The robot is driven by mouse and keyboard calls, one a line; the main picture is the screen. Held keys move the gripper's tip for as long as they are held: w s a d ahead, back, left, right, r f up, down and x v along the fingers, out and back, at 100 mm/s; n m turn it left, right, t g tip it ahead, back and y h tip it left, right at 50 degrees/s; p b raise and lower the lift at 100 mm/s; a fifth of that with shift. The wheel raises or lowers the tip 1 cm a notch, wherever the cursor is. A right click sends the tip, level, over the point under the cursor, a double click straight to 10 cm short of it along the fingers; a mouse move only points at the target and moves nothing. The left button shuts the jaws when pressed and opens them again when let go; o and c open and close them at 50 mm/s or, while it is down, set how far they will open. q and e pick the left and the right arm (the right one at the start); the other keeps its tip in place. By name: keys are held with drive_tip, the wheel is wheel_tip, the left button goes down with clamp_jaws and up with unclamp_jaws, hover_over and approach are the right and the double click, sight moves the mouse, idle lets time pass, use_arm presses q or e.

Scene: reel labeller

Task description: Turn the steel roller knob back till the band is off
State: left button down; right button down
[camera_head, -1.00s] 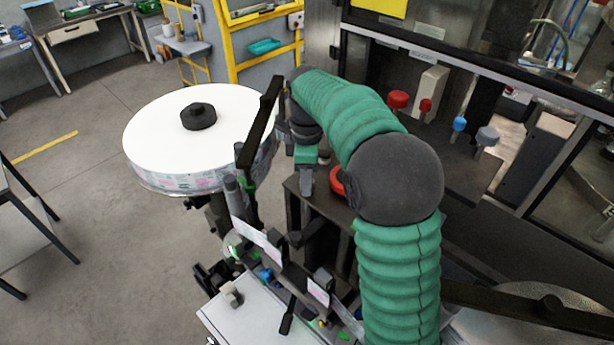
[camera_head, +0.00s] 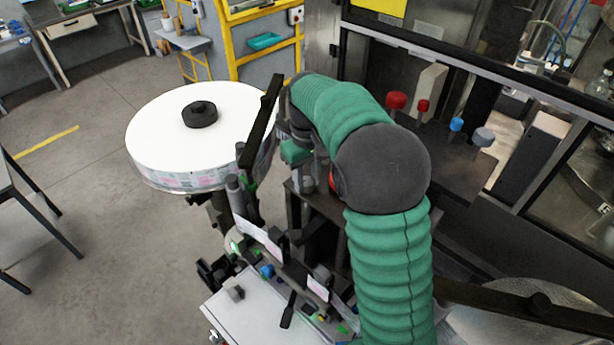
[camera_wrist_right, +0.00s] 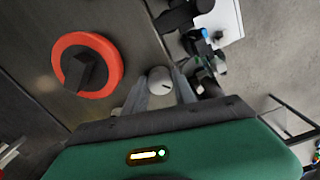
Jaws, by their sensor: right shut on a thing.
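The steel roller knob (camera_wrist_right: 160,76) is a small pale round cap in the right wrist view. My right gripper (camera_wrist_right: 160,90) is shut on it, with one finger on each side. In the head view my right gripper (camera_head: 304,170) is low beside the labeller's plate, and its own wrist and arm partly cover the knob area. A printed label band (camera_head: 257,238) runs along the labeller below the gripper. I cannot tell how tightly the band sits at the roller. My left gripper is not in view.
A red ring with a black handle (camera_wrist_right: 112,66) sits left of the knob in the wrist view. A large white label reel (camera_head: 160,135) stands left of the arm. A dark bar (camera_head: 262,120) rises between reel and gripper. Red, blue and grey knobs (camera_head: 456,125) stand behind.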

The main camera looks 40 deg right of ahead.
drive_tip(key=m, duration=0.3)
drive_tip(key=m+p, duration=0.1)
drive_tip(key=m, duration=0.2)
drive_tip(key=shift+w+r+p, duration=0.15)
drive_tip(key=shift+r+p, duration=0.05)
drive_tip(key=shift+p, duration=0.1)
drive_tip(key=m+p, duration=0.2)
drive_tip(key=m, duration=0.4)
drive_tip(key=shift+m, duration=0.3)
drive_tip(key=m+p, duration=0.2)
drive_tip(key=m, duration=0.3)
drive_tip(key=shift+r+m, duration=0.1)
drive_tip(key=shift+m, duration=0.2)
drive_tip(key=m+p, duration=0.2)
drive_tip(key=m, duration=0.3)
drive_tip(key=shift+d+m, duration=0.1)
drive_tip(key=shift+m, duration=0.2)
drive_tip(key=c, duration=1.2)
unclamp_jaws()
drive_tip(key=shift+o, duration=0.9)
drive_tip(key=shift+f, duration=0.25)
